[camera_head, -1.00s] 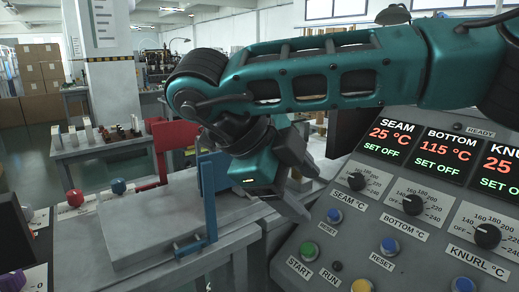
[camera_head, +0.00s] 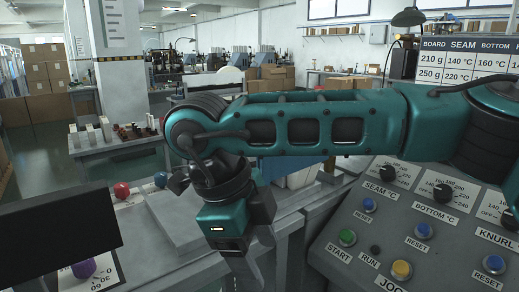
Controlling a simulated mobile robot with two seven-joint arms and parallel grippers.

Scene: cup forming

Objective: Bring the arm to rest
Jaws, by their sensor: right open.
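My right arm, teal and black, comes in from the right and reaches across the middle of the view. Its right gripper (camera_head: 243,270) hangs down over the grey bench (camera_head: 168,220), near the left edge of the control panel (camera_head: 325,262). The fingers point down and are cut off by the lower edge of the picture. I see nothing held between them. The wrist and forearm hide part of the bench behind. My left gripper is not in view.
The panel carries temperature knobs (camera_head: 443,192), a green start button (camera_head: 347,237) and a yellow button (camera_head: 401,269). A black screen (camera_head: 55,222) stands at the left. Red (camera_head: 122,190) and blue (camera_head: 160,179) balls sit behind. A temperature chart (camera_head: 466,61) is at upper right.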

